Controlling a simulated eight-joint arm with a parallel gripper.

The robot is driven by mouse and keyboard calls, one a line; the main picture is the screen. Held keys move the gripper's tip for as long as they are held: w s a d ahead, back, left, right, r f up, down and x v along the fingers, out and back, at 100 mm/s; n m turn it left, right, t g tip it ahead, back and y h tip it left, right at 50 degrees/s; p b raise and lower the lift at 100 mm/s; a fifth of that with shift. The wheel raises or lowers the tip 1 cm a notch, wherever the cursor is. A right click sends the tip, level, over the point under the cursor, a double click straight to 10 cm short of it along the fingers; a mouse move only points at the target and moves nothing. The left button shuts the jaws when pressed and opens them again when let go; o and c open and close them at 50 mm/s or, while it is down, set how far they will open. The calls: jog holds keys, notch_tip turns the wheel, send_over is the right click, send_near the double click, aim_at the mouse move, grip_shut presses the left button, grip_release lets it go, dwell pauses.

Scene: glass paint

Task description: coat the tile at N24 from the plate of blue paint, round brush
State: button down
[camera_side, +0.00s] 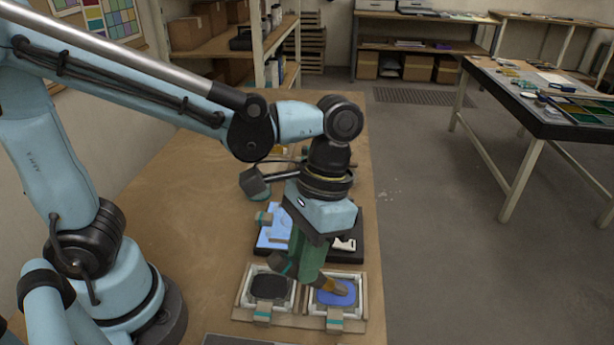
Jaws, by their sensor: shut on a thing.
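My gripper (304,255) points down over the front of the bench, shut on the round brush. The brush's tan tip (338,288) is at the plate of blue paint (334,296), over or touching the blue; I cannot tell whether it is in the paint. Most of the brush is hidden by the gripper. A light blue panel (272,236) lies behind the gripper, partly covered by it. No N24 label is readable, so I cannot tell which tile it is.
A plate of dark paint (269,287) sits left of the blue one in the same wooden holder (297,322). A black tray (350,256) with a white piece stands behind. The bench's (190,215) left part is clear. Another table (540,122) stands apart at right.

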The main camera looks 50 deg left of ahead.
jog(key=shift+f, duration=0.25)
dwell(0.4)
jog(key=shift+r, duration=1.1)
jog(key=shift+r, duration=0.1)
jog(key=shift+r, duration=1.9)
jog(key=w+a+r, duration=0.1)
jog(key=w+a, duration=0.1)
jog(key=a, duration=0.8)
jog(key=w+a, duration=0.2)
jog(key=a, duration=0.8)
jog(key=shift+f, duration=2.25)
